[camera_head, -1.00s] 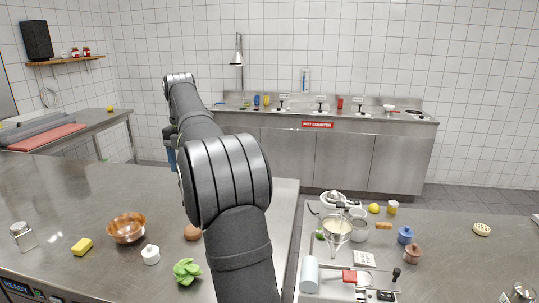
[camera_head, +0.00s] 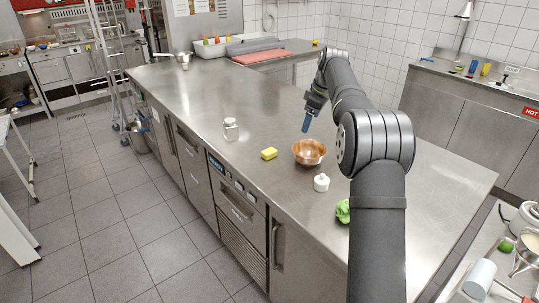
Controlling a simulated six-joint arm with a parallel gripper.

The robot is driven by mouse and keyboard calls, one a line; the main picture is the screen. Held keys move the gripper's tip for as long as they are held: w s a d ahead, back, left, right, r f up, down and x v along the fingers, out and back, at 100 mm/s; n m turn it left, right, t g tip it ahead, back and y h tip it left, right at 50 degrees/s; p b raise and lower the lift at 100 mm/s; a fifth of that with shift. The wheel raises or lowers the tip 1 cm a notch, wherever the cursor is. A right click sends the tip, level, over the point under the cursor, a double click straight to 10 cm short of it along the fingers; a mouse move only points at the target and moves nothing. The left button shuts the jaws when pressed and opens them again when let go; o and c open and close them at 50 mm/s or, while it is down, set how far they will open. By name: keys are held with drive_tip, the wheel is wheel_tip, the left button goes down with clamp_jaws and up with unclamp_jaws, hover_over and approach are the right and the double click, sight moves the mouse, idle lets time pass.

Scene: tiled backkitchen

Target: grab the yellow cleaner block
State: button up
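The yellow cleaner block (camera_head: 269,153) lies flat on the steel counter near its front edge, left of a copper bowl. My gripper (camera_head: 306,124) is above the counter, behind and to the right of the block and apart from it. A blue part points down at the gripper's end. The fingers are too small and dark to tell whether they are open or shut.
The copper bowl (camera_head: 309,152) stands right of the block, with a small white bottle (camera_head: 321,183) in front of it. A glass shaker (camera_head: 231,129) stands behind and left of the block. Green leaves (camera_head: 343,211) lie by my arm. The steel counter (camera_head: 195,95) is clear farther left.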

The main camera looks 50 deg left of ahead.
drive_tip(key=s+a+f+m+y, duration=0.1)
drive_tip(key=s+a+f+m, duration=0.25)
drive_tip(key=a, duration=0.35)
drive_tip(key=m, duration=0.1)
hover_over(272, 153)
drive_tip(key=d, duration=0.3)
drive_tip(key=f, duration=0.7)
drive_tip(key=w+f, duration=0.1)
drive_tip(key=f, duration=0.3)
drive_tip(key=shift+a, duration=0.15)
drive_tip(key=shift+s+a+x, duration=0.1)
drive_tip(key=shift+s+x, duration=0.05)
drive_tip(key=shift+x, duration=0.75)
drive_tip(key=shift+s+a+x, duration=0.1)
drive_tip(key=shift+s+x, duration=0.05)
drive_tip(key=shift+x, duration=0.75)
drive_tip(key=shift+s+a+x, duration=0.1)
drive_tip(key=shift+s+x, duration=0.05)
drive_tip(key=shift+x, duration=0.75)
drive_tip(key=shift+r, duration=0.1)
drive_tip(key=c, duration=1)
drive_tip(key=shift+c, duration=0.5)
drive_tip(key=shift+r, duration=0.15)
